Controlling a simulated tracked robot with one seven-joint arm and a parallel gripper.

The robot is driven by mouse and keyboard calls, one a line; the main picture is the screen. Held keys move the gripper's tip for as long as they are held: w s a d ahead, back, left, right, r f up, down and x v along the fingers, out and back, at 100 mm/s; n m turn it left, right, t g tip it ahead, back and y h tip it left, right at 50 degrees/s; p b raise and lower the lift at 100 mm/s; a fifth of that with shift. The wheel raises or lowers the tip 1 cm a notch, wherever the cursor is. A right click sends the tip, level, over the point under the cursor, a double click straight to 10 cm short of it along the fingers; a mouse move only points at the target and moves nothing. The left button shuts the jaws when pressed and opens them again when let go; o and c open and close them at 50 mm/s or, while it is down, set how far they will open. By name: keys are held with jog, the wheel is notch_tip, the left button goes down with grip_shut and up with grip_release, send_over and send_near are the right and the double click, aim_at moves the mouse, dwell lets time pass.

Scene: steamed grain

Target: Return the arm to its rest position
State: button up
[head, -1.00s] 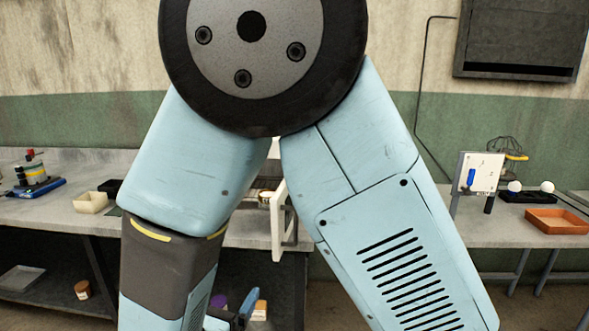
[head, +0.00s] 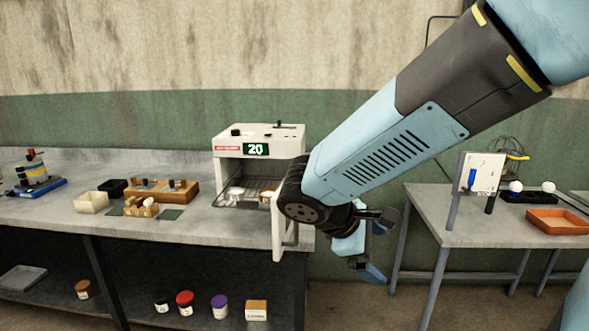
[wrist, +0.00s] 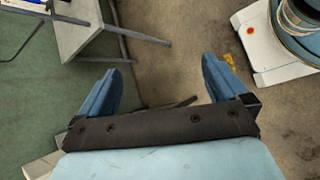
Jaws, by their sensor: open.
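My arm stretches in the head view from the upper right down to the middle. My gripper (head: 374,245) hangs at its end, right of the open steamer door, over the gap between the two tables. In the wrist view its two blue fingers (wrist: 162,92) stand wide apart with nothing between them, above bare floor. The white steamer (head: 258,140) on the left table shows a green "20" display. Its door (head: 279,232) stands open, and the arm's wrist hides part of the door and the opening.
The left table (head: 228,227) holds a wooden block rack (head: 175,190), a cream tray (head: 91,202) and a blue-based device (head: 36,187). Several jars stand on the shelf below. The right table (head: 440,210) holds a white panel (head: 481,172) and an orange tray (head: 558,222). Floor between the tables is clear.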

jog(key=s+d+r+m+t+y, duration=0.2)
jog(key=s+d+r+m+y, duration=0.4)
jog(key=m, duration=0.7)
notch_tip(320, 180, up, 3)
jog(key=shift+d+f+m+t+y, duration=0.1)
jog(key=shift+d+m+t+y, duration=0.2)
jog(key=shift+d+y, duration=0.75)
